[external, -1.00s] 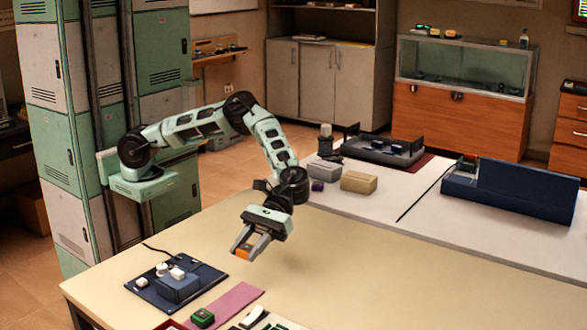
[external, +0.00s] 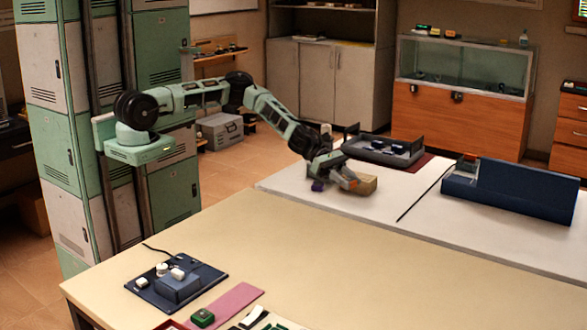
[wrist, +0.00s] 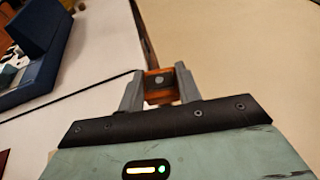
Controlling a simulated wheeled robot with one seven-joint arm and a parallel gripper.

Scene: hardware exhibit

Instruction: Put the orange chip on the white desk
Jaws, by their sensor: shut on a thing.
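My gripper (wrist: 158,82) is shut on the orange chip (wrist: 158,88), which has a dark face with a pale round spot and sits between the two grey fingers in the wrist view. In the external view my gripper (external: 345,182) is over the far white desk (external: 385,205), close to a tan box (external: 367,184). The chip is hard to make out there. I cannot tell how high it is above the desk. The white desk also shows on the left of the wrist view (wrist: 95,50).
A small purple block (external: 318,186) is beside my gripper. A grey tray (external: 385,152) lies behind, and a blue bin (external: 510,190) stands to the right. A black cable (external: 425,195) crosses the white desk.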

